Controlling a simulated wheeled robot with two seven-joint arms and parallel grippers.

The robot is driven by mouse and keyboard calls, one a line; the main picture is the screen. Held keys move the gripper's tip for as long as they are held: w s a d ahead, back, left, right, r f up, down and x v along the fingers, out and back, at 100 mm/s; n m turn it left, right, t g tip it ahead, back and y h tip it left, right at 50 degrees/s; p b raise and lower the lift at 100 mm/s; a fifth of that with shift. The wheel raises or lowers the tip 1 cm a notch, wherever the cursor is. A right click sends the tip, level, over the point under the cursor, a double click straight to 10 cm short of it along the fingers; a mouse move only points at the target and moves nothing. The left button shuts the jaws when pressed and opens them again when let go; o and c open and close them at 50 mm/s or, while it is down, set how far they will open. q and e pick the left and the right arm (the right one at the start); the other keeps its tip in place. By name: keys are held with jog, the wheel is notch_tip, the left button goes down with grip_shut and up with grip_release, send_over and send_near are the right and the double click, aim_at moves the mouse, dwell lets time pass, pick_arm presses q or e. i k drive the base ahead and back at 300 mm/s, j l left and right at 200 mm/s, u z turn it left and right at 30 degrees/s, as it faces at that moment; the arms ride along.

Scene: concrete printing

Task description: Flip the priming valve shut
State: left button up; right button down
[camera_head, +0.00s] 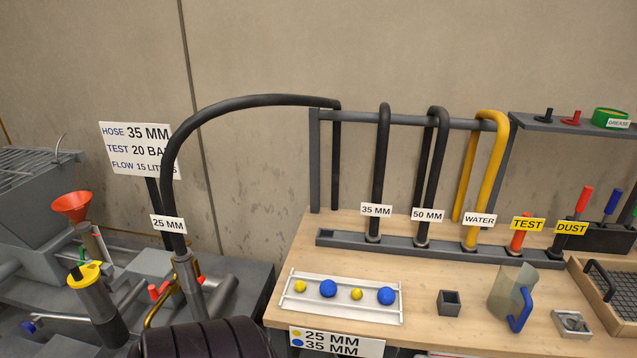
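A red funnel (72,206) stands on the machine at the left, with a short pale pipe (98,243) beside and below it. Small red handles (158,291) sit at the pipework near the hose connection, and a blue-ended lever (32,326) points left at the lower left. No label marks the priming valve, so I cannot tell which handle belongs to it or how it is set. A black hose tagged 25 MM (168,225) joins an upright grey metal fitting (188,285). Neither of my grippers is in view.
A dark ribbed cylinder (205,340) fills the bottom left foreground. A yellow-capped cylinder (88,275) stands beside the fittings. The wooden bench (460,335) holds a white tray (343,313) of yellow and blue balls, a jug (511,295) and racked hoses (381,170).

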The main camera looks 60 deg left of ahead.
aim_at(82, 249)
jog(key=u, duration=3.4)
